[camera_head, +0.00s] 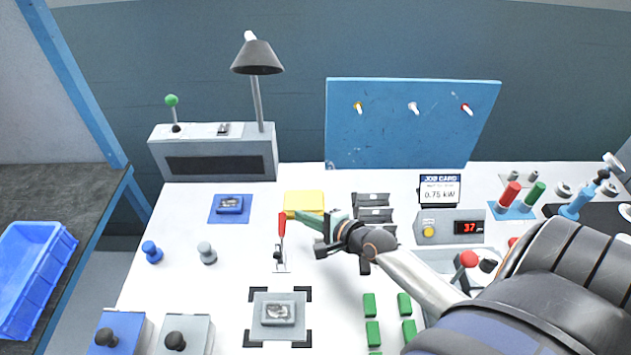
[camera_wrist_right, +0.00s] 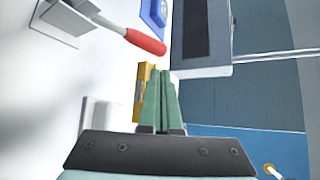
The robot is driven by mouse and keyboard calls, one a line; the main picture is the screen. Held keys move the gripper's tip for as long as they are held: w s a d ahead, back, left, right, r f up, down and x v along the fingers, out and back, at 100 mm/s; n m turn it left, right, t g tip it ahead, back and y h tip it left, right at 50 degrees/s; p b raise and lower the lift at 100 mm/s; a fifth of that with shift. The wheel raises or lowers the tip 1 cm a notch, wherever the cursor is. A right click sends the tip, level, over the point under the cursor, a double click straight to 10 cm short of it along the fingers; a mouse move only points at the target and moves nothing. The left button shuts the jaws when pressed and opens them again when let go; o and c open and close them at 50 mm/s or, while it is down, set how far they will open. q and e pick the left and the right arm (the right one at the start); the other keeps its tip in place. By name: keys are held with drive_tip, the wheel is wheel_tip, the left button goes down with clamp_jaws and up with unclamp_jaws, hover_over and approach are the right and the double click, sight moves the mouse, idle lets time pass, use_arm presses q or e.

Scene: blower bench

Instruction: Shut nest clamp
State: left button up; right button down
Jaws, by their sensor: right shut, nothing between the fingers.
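The clamp's red handle (camera_head: 282,225) stands nearly upright above its small grey base (camera_head: 279,266) on the white bench. In the right wrist view the red handle (camera_wrist_right: 146,42) lies just beyond and left of my fingertips, on a metal lever. The nest (camera_head: 297,303), a grey plate holding a part, sits in front of the clamp. My right gripper (camera_head: 298,216) points left with its green fingers close to the handle. The fingers (camera_wrist_right: 160,74) are together and empty; contact with the handle cannot be told. My left gripper is not in view.
A yellow block (camera_head: 304,200) and black bins (camera_head: 374,214) stand behind my right gripper. Blue and grey knobs (camera_head: 207,252) stand left of the clamp. Green blocks (camera_head: 369,304) lie right of the nest.

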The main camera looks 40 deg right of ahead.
drive_tip(key=shift+x, duration=1.75)
